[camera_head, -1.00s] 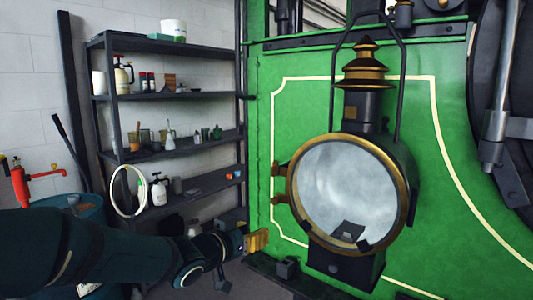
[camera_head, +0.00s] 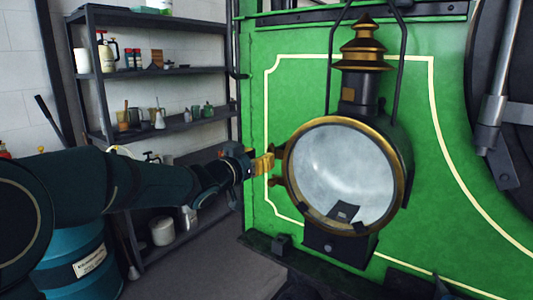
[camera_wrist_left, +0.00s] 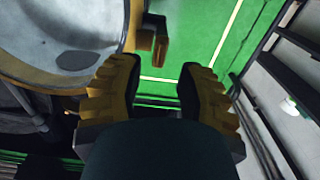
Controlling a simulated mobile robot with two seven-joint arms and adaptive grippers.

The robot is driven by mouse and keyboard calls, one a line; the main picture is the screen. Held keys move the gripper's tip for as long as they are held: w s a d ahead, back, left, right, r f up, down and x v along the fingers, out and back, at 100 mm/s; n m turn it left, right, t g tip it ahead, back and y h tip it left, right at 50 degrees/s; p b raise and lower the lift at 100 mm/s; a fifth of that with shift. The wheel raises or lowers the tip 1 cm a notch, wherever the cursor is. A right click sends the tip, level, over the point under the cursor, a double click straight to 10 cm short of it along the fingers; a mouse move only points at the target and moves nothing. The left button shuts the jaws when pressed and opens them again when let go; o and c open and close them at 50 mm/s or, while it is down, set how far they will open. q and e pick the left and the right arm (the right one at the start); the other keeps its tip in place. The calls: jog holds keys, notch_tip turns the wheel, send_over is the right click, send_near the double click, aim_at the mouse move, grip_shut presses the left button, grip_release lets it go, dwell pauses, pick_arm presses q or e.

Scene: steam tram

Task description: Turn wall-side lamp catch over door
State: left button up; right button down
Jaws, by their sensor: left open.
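The lamp (camera_head: 345,175) has a round glass door with a brass rim and stands against the green panel. Two small brass fittings stick out at its left, wall-facing edge; the lower one (camera_head: 275,181) shows clear, the upper is partly behind my gripper. I cannot tell which is the catch. My left gripper (camera_head: 266,163) is level with the upper fitting, close to the rim. In the left wrist view its yellow ridged fingers (camera_wrist_left: 158,85) are apart with nothing between them; a brass-brown fitting (camera_wrist_left: 161,48) lies just beyond the fingertips. My right gripper is out of view.
A dark shelf rack (camera_head: 165,72) with bottles and jars stands at the left against a white wall. A blue drum (camera_head: 90,262) is below my left arm. A dark ledge (camera_head: 290,254) runs under the lamp. Round dark machinery fills the right edge.

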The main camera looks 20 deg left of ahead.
pick_arm(q)
jog(key=shift+x, duration=1.75)
grip_shut()
jog(key=shift+s, duration=0.1)
